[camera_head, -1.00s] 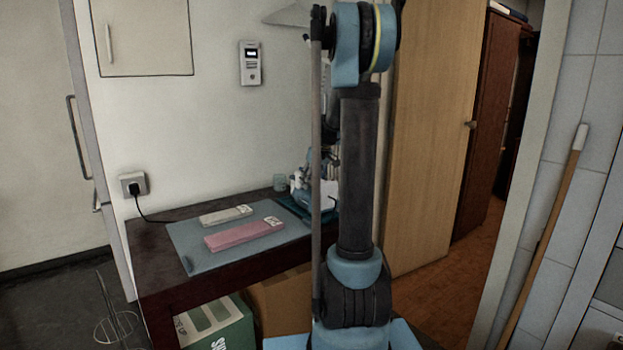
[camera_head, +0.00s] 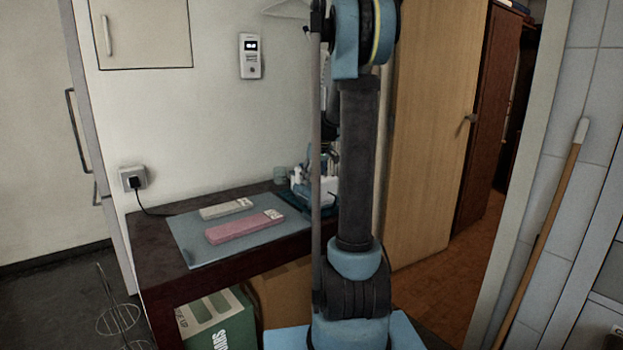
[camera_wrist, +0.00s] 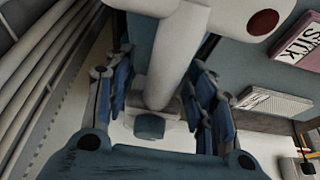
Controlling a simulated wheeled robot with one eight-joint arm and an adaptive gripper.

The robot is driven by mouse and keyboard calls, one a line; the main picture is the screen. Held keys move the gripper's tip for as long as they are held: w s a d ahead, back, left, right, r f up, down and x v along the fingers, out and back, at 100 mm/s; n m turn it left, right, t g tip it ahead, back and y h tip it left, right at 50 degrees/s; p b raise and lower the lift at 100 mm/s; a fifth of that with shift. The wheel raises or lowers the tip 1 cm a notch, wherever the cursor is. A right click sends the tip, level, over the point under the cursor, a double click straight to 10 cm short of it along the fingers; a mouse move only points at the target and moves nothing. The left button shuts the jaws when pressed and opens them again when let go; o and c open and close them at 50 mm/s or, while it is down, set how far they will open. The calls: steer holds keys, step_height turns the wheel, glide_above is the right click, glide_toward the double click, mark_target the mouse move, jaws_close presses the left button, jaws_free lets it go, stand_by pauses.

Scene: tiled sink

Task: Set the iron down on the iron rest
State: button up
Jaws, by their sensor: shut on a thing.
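The white and blue iron (camera_head: 320,186) is at the right end of the dark table, partly hidden behind my arm in the head view. In the wrist view, the blue fingers of my gripper (camera_wrist: 163,98) are closed around its pale handle (camera_wrist: 172,52). A dark teal piece (camera_head: 300,206), perhaps the iron rest, shows low beside and under the iron. I cannot tell whether the iron touches it.
A grey-blue mat (camera_head: 195,250) on the table (camera_head: 160,272) holds a pink box (camera_head: 243,228) and a pale box (camera_head: 226,209). A small glass (camera_head: 280,175) stands behind. A green carton (camera_head: 217,325) is below the table. A wall socket (camera_head: 134,179) with a plugged cord is at left.

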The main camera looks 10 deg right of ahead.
steer(key=shift+f, duration=0.2)
steer(key=o, duration=1.3)
steer(key=shift+o, duration=0.2)
steer(key=v, duration=1.2)
steer(key=s+a+f+m+g+h, duration=0.1)
steer(key=s+a+f, duration=0.15)
steer(key=s, duration=0.85)
steer(key=s+a+f+m, duration=0.2)
steer(key=s+f, duration=0.2)
steer(key=s, duration=0.7)
steer(key=s+f+m, duration=0.1)
steer(key=s+f, duration=0.5)
steer(key=s, duration=0.2)
steer(key=s+f+m+h, duration=0.1)
steer(key=s+f, duration=0.5)
steer(key=s, duration=0.3)
steer(key=shift+s+f+g, duration=0.15)
steer(key=shift+f+g, duration=0.25)
